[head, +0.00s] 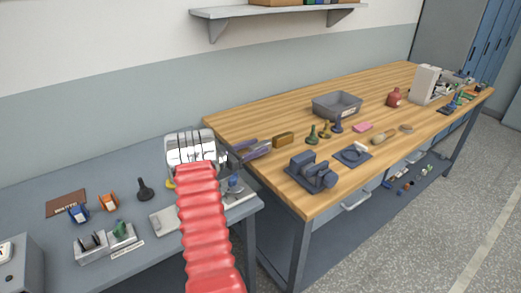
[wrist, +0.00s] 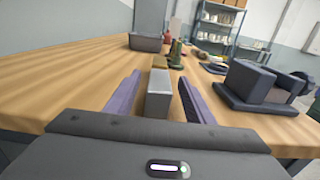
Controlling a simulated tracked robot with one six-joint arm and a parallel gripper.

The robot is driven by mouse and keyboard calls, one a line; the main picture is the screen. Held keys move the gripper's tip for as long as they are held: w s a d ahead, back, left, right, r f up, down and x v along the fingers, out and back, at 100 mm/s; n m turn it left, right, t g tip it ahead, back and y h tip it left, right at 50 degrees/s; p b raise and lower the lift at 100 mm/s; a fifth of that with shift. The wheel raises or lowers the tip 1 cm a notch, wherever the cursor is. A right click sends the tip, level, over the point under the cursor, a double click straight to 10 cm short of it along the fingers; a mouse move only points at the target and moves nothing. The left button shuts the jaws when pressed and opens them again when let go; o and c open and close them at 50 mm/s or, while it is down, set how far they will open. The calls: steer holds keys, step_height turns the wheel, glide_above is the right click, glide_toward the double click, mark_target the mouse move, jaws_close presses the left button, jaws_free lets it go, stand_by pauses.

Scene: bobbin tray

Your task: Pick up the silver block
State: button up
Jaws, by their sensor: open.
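The silver block (wrist: 158,101) is a grey upright-sided bar on the wooden bench, in the middle of the wrist view. My gripper (wrist: 160,77) is open, with one purple finger on each side of the block. Gaps show between the block and both fingers, the right one seeming wider. In the head view my gripper (head: 254,149) is over the left end of the wooden bench, and I cannot make out the silver block clearly there. A brass-coloured block (wrist: 160,62) stands just beyond the silver one.
A dark blue vise-like device (wrist: 252,85) stands to the right of the fingers. A grey bin (head: 337,105) is farther back on the wooden bench (head: 235,123). Dark and brass pawn-shaped pieces (head: 312,134) stand beyond the brass block. Left of the bin is bare wood.

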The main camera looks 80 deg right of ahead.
steer(key=shift+x, duration=1.25)
steer(key=shift+c, duration=0.5)
jaws_close()
